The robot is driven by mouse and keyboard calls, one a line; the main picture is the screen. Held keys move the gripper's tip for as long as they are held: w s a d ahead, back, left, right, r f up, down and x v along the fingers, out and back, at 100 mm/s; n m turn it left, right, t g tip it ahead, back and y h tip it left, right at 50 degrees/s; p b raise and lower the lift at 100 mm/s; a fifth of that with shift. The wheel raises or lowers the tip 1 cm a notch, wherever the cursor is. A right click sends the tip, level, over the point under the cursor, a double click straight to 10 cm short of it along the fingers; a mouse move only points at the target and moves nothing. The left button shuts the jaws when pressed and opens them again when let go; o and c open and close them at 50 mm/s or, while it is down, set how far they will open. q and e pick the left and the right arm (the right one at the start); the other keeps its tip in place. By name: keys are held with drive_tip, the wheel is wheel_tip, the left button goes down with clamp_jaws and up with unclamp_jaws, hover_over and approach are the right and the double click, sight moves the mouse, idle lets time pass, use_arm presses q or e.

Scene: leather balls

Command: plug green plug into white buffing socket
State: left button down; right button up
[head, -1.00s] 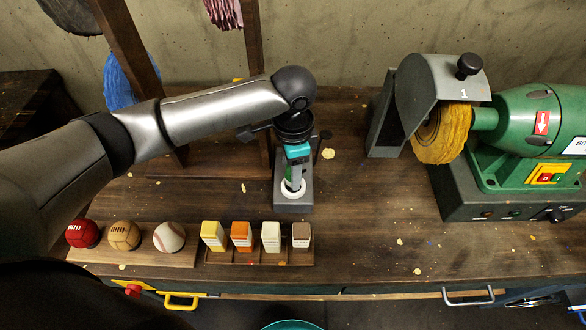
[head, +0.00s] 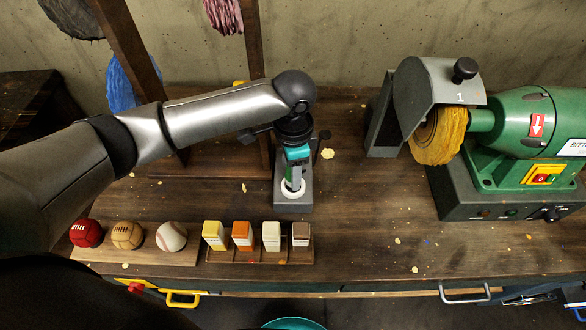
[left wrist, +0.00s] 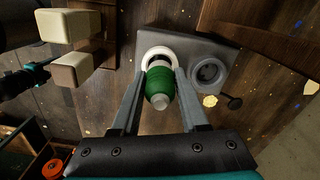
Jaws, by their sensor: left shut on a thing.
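My left gripper (left wrist: 158,82) is shut on the green plug (left wrist: 159,88), which sits between its two fingers in the left wrist view. The white socket (left wrist: 171,54) is a white ring with a dark opening, on a grey block (left wrist: 226,55). The plug overlaps the near side of the ring in that view; I cannot tell whether its far end is inside the opening. In the head view, my left gripper (head: 294,174) points down just over the white socket (head: 293,194), and the plug is mostly hidden by the fingers. My right gripper is not in view.
A dark round socket (left wrist: 207,73) is beside the white one. A green buffing machine (head: 525,130) with a yellow wheel (head: 438,138) stands at right. Balls (head: 171,236) and small blocks (head: 271,237) line the front left. The bench between block and machine is mostly clear.

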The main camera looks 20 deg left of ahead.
use_arm(q)
drive_tip(key=shift+f, duration=0.75)
idle(0.3)
drive_tip(key=shift+f+p, duration=0.2)
drive_tip(key=shift+p, duration=0.2)
idle(0.5)
drive_tip(key=shift+s+f, duration=0.2)
drive_tip(key=shift+f, duration=0.3)
idle(0.4)
drive_tip(key=shift+s+f, duration=0.1)
drive_tip(key=shift+f, duration=0.1)
drive_tip(key=shift+r, duration=0.1)
idle(0.4)
drive_tip(key=shift+w+r+p, duration=0.25)
drive_tip(key=shift+r+p, duration=0.6)
drive_tip(key=shift+p, duration=0.5)
drive_tip(key=shift+r, duration=0.1)
drive_tip(key=shift+p, duration=1.15)
idle(0.5)
